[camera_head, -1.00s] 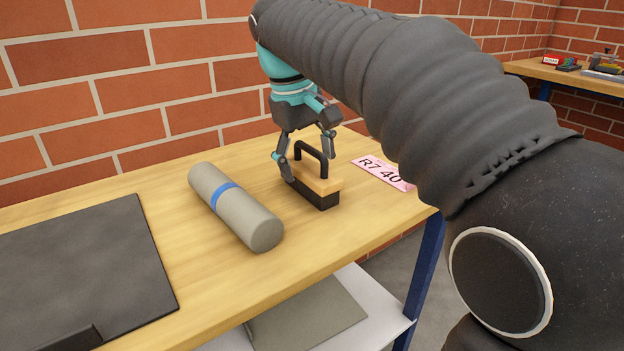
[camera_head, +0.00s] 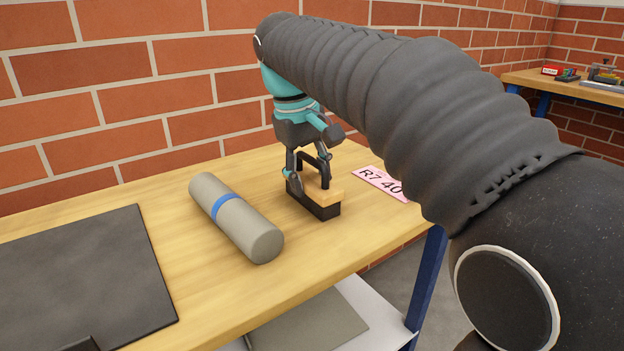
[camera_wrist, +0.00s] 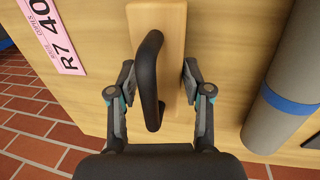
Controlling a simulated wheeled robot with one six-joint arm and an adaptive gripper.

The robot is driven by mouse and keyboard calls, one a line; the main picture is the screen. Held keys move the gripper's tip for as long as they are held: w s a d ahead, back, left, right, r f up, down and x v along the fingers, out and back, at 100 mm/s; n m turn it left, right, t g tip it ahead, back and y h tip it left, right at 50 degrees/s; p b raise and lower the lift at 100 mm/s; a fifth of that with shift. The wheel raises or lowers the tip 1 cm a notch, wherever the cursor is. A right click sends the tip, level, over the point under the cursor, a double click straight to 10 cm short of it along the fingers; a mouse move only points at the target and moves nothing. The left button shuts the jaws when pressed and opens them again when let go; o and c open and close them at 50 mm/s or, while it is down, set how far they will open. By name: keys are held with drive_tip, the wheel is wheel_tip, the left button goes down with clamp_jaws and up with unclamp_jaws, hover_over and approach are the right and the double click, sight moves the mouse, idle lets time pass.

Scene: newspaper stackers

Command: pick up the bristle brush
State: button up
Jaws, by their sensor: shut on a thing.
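The bristle brush (camera_head: 318,201) has a wooden block, dark bristles below and a black arched handle. It stands upright on the wooden table (camera_head: 160,185). My gripper (camera_head: 309,178) reaches down from above with its fingers around the brush and is shut on it. In the wrist view, my gripper (camera_wrist: 158,83) has one finger on each side of the brush (camera_wrist: 172,35), whose black handle rises between them. The finger contact is partly hidden by the handle and the fingers.
A grey roll (camera_head: 236,218) with a blue band lies left of the brush. A pink label (camera_head: 380,182) reading "R7 40" lies to the right. A dark flat mat (camera_head: 90,270) covers the left of the table. A brick wall stands behind.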

sight(311, 157)
wheel_tip(311, 157, up, 5)
drive_tip(key=shift+f+p, duration=0.2)
drive_tip(key=shift+p, duration=0.35)
drive_tip(key=s+d+r, duration=0.5)
drive_tip(key=d+r, duration=0.1)
drive_tip(key=d, duration=0.4)
drive_tip(key=shift+d+r, duration=0.15)
drive_tip(key=shift+d, duration=0.15)
